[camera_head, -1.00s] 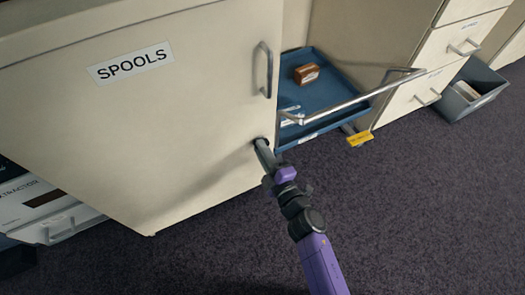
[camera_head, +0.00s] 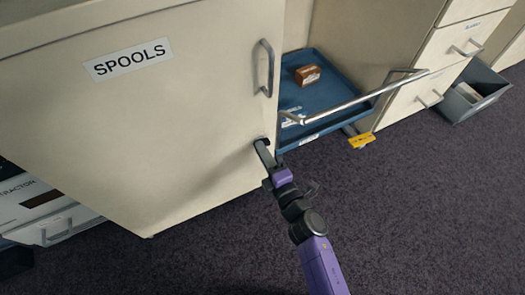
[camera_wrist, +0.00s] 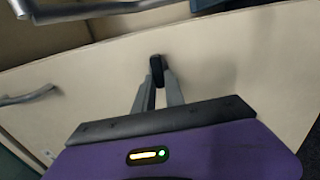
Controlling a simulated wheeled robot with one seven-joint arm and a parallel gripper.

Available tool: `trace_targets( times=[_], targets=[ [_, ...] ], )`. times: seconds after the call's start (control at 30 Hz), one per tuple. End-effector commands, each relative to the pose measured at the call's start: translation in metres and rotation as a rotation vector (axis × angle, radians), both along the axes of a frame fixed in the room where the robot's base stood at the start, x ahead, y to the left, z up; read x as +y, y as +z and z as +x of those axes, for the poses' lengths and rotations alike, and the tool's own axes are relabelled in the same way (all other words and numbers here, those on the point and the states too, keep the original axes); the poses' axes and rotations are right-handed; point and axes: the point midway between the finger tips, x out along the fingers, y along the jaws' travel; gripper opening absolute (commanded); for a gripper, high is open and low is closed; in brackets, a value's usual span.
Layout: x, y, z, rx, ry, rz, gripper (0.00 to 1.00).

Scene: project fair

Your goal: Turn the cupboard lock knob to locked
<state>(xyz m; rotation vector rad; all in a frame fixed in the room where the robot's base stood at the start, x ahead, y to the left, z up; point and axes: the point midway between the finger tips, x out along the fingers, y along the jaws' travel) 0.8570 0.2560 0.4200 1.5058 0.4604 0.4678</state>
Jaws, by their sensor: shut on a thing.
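The cupboard door (camera_head: 150,140) is a cream panel labelled SPOOLS, with a metal bar handle (camera_head: 266,68) near its upper right edge. The lock knob (camera_wrist: 157,66) is a small dark piece on the door face below the handle. My gripper (camera_head: 260,144) reaches the door there from the lower right. In the wrist view its two grey fingers are shut on the knob, one on each side. In the head view the fingers largely hide the knob, and I cannot read its turned position or any lock marking.
A blue tray (camera_head: 345,98) holding a brown block (camera_head: 307,74) stands right of the door, with a metal bar (camera_head: 345,104) jutting across it. A yellow tag (camera_head: 361,140) is beside it. A grey bin (camera_head: 470,103) stands far right. Dark carpet in front is open.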

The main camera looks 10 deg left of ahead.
Motion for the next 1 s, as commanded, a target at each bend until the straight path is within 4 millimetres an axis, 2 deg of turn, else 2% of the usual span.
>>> trace_targets(
  times=[0.1, 0.13, 0.23, 0.63, 1.0],
  targets=[
    [0.001, 0.0, 0.0, -0.001, 0.002, -0.003, 0.0],
    [0.001, 0.0, 0.0, -0.001, 0.002, -0.003, 0.18],
    [0.001, 0.0, 0.0, 0.0, 0.002, -0.002, 0.36],
    [-0.004, 0.0, -0.005, 0.001, 0.0, -0.001, 0.36],
    [-0.034, 0.001, -0.052, 0.001, 0.0, -0.001, 0.36]
  ],
)
